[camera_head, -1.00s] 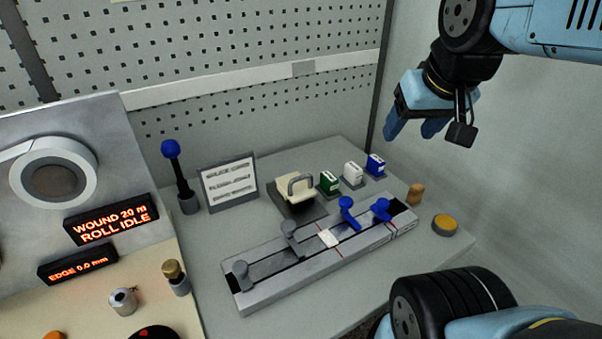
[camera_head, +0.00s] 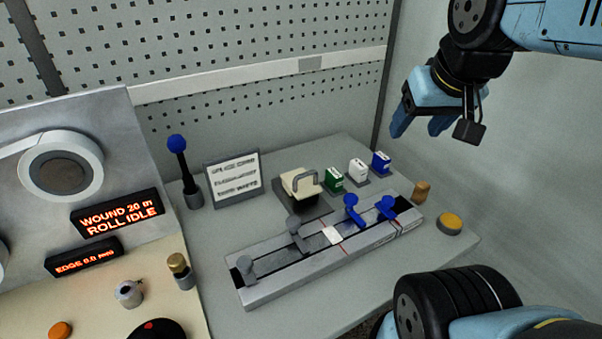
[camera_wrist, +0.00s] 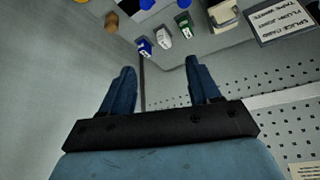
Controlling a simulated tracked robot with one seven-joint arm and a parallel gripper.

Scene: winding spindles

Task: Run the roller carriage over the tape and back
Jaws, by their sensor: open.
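A cream block with a grey arched handle (camera_head: 300,184), which looks like the roller carriage, sits on a dark pad behind the long grey track (camera_head: 290,284); it also shows at the top of the wrist view (camera_wrist: 223,14). A small white patch, perhaps the tape (camera_head: 332,235), lies across the track near red lines. Two grey levers stand on the track's left part and two blue levers (camera_head: 353,212) on its right part. My gripper (camera_head: 418,130) is open and empty, up and to the right of the track, apart from everything. Its two blue fingers are spread in the wrist view (camera_wrist: 160,66).
Green, white and blue small boxes (camera_head: 358,170) stand in a row right of the cream block. A tan peg (camera_head: 421,192) and a yellow button (camera_head: 451,222) are at the right end. A sign (camera_head: 232,178) and blue-knobbed lever (camera_head: 178,160) stand left. A pegboard wall is behind.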

